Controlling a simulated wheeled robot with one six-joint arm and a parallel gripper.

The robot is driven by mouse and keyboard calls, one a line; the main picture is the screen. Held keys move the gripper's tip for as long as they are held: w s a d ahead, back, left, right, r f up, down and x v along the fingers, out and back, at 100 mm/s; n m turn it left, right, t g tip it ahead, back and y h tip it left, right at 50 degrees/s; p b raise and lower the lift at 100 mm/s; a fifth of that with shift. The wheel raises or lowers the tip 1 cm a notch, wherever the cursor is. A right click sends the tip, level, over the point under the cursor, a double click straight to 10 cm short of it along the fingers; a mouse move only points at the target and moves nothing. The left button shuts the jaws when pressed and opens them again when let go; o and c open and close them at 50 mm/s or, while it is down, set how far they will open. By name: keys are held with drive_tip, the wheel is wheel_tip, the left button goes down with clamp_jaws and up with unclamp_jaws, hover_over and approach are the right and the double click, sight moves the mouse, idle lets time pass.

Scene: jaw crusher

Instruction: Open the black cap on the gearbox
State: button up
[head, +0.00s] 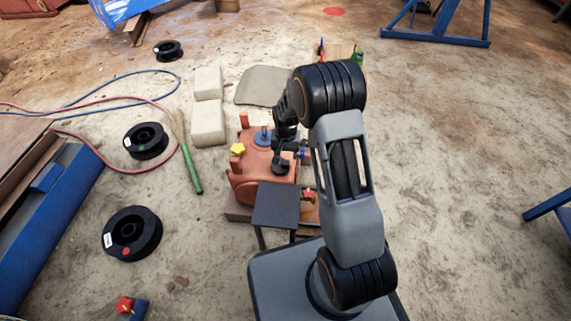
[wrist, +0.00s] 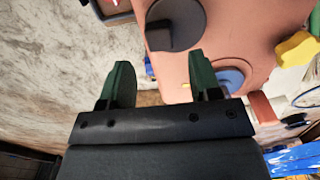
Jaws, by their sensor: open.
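The gearbox (head: 248,178) is an orange-brown housing in front of my arm in the head view. It fills the upper right of the wrist view (wrist: 245,25). The black cap (wrist: 183,14) is round with a raised grip and sits on the gearbox near the top of the wrist view. In the head view the cap (head: 281,166) shows as a small dark disc. My gripper (wrist: 160,70) is open, with nothing between its two dark green fingers. The cap lies just beyond the fingertips; I cannot tell whether they touch. My wrist partly hides the gearbox in the head view.
A yellow knob (head: 238,149) and a blue disc (head: 263,137) are on the gearbox. A small dark table (head: 276,205) stands in front of it. Pale blocks (head: 208,123), a green-handled brush (head: 192,172), hoses and black spools (head: 131,233) lie left. The floor at right is mostly clear.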

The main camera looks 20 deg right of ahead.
sight(286, 161)
drive_tip(key=shift+f+b, duration=0.8)
drive_tip(key=shift+f, duration=1.65)
drive_tip(key=shift+c, duration=0.4)
clamp_jaws()
